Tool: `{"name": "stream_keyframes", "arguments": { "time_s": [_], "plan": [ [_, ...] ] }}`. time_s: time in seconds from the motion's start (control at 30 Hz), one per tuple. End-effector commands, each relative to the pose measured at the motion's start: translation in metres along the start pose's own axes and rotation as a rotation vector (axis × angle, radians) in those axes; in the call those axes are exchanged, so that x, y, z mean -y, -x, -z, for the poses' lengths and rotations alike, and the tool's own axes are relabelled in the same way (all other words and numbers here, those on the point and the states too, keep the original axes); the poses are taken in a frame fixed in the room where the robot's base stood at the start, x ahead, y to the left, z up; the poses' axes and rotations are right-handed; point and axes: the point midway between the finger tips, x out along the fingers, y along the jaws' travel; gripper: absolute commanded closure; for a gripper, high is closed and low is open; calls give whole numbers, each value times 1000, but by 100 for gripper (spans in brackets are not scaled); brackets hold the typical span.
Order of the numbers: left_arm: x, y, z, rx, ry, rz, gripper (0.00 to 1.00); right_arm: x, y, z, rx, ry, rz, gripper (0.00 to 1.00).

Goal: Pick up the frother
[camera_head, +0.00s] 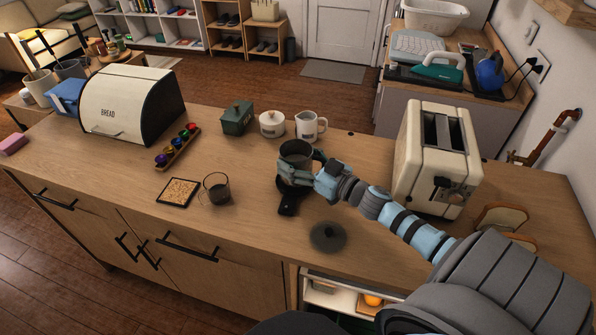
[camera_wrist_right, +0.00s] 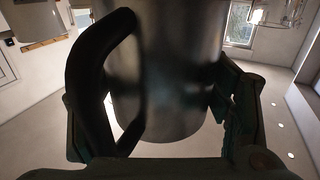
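The frother is a dark metal jug (camera_head: 296,150) with an open top, above or on a black base (camera_head: 288,205) on the counter. The base is partly hidden by the gripper, so I cannot tell whether they touch. My right gripper (camera_head: 301,172) has its fingers on both sides of the jug and looks shut on it. In the right wrist view, the metal jug (camera_wrist_right: 180,75) fills the space between the fingers, its black handle (camera_wrist_right: 85,80) at the left. A round dark glassy lid (camera_head: 327,237) lies near the front edge. My left gripper is out of view.
Behind the jug stand a white creamer (camera_head: 310,126), a white lidded pot (camera_head: 272,124) and a green box (camera_head: 237,118). A cream toaster (camera_head: 437,160) stands at the right. A glass cup (camera_head: 216,189) and a dark coaster (camera_head: 178,192) are at the left.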

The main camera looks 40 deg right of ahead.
Motion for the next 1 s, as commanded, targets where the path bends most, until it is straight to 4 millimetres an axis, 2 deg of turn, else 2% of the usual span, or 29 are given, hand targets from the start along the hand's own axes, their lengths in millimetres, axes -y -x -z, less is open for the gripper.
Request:
{"name": "stream_keyframes", "arguments": {
  "time_s": [0.03,0.27,0.3,0.67,0.87,1.0],
  "plan": [
    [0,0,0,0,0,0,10,0,0,0,0,0,0,43],
    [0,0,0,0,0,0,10,0,0,0,0,0,0,79],
    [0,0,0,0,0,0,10,0,0,1,-2,0,2,81],
    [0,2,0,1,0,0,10,0,0,5,-1,1,2,81],
    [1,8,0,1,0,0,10,0,0,21,-2,2,2,81],
    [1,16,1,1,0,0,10,1,0,40,-2,3,3,81]
  ]
}}
